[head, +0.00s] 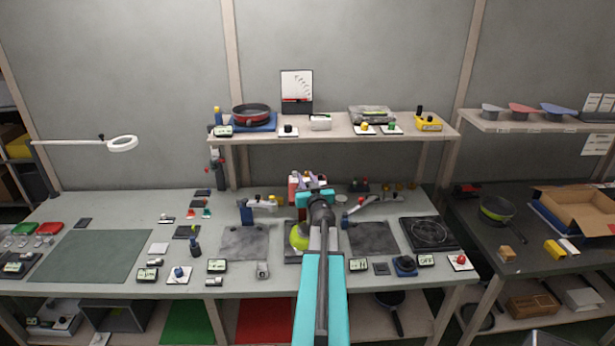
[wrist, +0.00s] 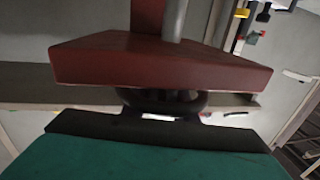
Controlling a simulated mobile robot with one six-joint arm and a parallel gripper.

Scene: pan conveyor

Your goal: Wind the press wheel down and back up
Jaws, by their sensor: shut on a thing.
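The press stands at the middle back of the bench, largely hidden by my arm; its red and pale top (head: 297,181) shows beside my gripper (head: 318,196). In the wrist view a dark red press beam (wrist: 160,62) spans the picture, with a grey rod (wrist: 174,20) rising behind it. Under the beam is a dark rounded ring (wrist: 165,101), which looks like the press wheel. My gripper is shut on it, though the fingertips are hard to make out. A yellow-green pan (head: 299,238) sits below the press, left of my arm.
Grey mats (head: 245,243) and a black hotplate (head: 429,234) lie either side of my arm. Small displays and knobs line the front edge. A shelf (head: 345,131) with a red pan (head: 251,113) runs above. The green mat (head: 90,256) at left is clear.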

